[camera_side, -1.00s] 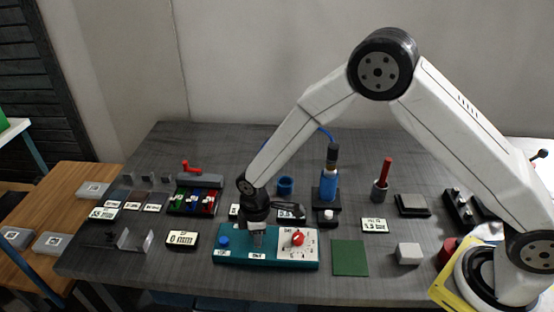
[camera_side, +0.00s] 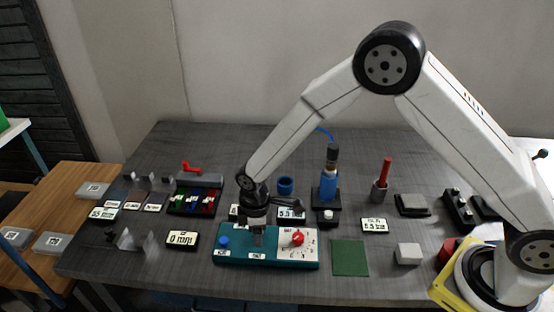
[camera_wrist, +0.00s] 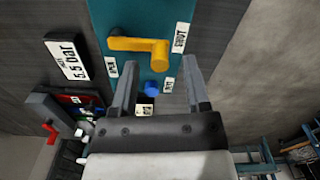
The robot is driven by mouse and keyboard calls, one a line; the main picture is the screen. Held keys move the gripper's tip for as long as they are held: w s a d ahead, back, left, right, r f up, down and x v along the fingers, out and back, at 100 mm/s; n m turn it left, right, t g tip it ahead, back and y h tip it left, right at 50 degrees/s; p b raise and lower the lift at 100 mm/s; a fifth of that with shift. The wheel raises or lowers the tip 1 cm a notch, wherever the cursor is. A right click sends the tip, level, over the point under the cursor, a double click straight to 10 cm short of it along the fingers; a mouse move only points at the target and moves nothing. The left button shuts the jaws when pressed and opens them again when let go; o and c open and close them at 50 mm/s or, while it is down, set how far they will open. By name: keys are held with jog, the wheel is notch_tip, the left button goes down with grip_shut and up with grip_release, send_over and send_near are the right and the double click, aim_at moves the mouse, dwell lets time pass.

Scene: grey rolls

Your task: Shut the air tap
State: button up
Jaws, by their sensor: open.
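The air tap is a yellow lever (camera_wrist: 140,46) on a teal panel (camera_wrist: 130,15) in the wrist view. Its arm points left from a round hub, ending near a small label that seems to read OPEN (camera_wrist: 112,67). A SHUT label (camera_wrist: 180,37) lies right of the hub. My gripper (camera_wrist: 159,63) is open and empty, its fingertips spread to either side below the hub in the picture. Whether they touch the lever I cannot tell. In the side view my gripper (camera_side: 258,239) is over the panel (camera_side: 235,257), and the tap is hidden behind it.
A blue button (camera_wrist: 152,88) shows between my fingers; it is also on the panel's left (camera_side: 223,242). A red knob (camera_side: 298,238) on a white plate is at right. Displays (camera_side: 290,213) and a blue cylinder (camera_side: 328,187) stand behind. A green mat (camera_side: 350,258) lies right.

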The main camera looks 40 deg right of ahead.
jog(key=shift+r, duration=3.2)
jog(key=shift+d, duration=0.1)
jog(key=shift+s+d+r, duration=0.1)
jog(key=shift+d+r, duration=0.1)
jog(key=s+d+r+m+t, duration=0.1)
jog(key=s+d+r+m, duration=0.2)
jog(key=s+d+m, duration=0.2)
jog(key=s+d+r+m+t, duration=0.1)
jog(key=s+d+r+m, duration=0.2)
jog(key=s+d+m, duration=0.3)
jog(key=s+d, duration=0.4)
jog(key=d, duration=0.1)
jog(key=shift+s+r+t, duration=0.15)
jog(key=shift+r+t, duration=0.15)
